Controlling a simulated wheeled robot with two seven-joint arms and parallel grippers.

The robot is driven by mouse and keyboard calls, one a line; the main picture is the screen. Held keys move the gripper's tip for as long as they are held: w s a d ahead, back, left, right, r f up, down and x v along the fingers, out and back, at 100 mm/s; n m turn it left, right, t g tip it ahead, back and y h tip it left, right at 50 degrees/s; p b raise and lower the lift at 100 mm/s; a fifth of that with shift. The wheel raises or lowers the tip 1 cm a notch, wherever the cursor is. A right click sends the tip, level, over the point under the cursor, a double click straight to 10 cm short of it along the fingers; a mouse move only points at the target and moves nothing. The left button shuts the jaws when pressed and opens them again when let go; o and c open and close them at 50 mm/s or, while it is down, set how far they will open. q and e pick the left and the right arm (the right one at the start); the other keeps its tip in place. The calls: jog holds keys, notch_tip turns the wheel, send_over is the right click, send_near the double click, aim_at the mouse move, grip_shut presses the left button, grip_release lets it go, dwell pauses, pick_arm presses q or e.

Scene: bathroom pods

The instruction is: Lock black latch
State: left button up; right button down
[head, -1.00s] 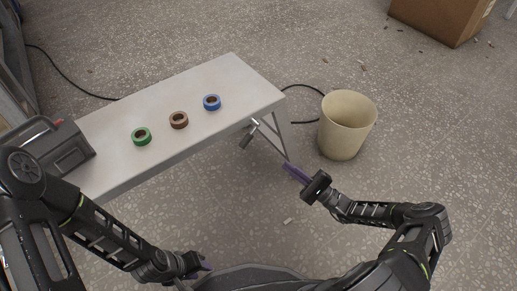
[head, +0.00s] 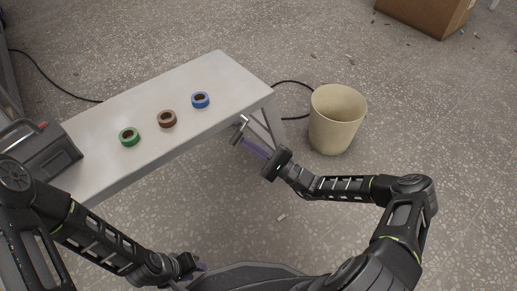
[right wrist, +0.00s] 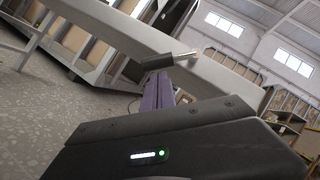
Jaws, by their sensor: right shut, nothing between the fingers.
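A dark latch piece (right wrist: 157,62) with a short metal pin sits at the edge of the white folding table in the right wrist view. In the head view the latch (head: 238,131) hangs at the table's front side near its right-hand leg. My right gripper (head: 247,141) is shut, its purple fingers pointing at the latch. In the right wrist view its fingertips (right wrist: 160,76) are right at the latch's lower side; whether they touch cannot be told. My left gripper (head: 201,267) is low by my base, away from the table, its finger gap not clear.
The white table (head: 210,75) carries a green tape roll (head: 129,137), a brown roll (head: 167,119), a blue roll (head: 200,100) and a dark toolbox (head: 40,150). A beige bin (head: 337,120) stands right of the table. Floor in front is mostly clear.

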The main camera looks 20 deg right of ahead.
aim_at(236, 142)
jog(key=shift+a+r, duration=0.15)
jog(key=shift+r, duration=0.05)
jog(key=a+r+m+p, duration=0.1)
jog(key=p, duration=0.1)
jog(key=s+a+r+p, duration=0.1)
jog(key=shift+a+m+t+p, duration=0.2)
jog(key=shift+m+t+p, duration=0.2)
jog(key=shift+a+f, duration=0.1)
jog(key=shift+f, duration=0.15)
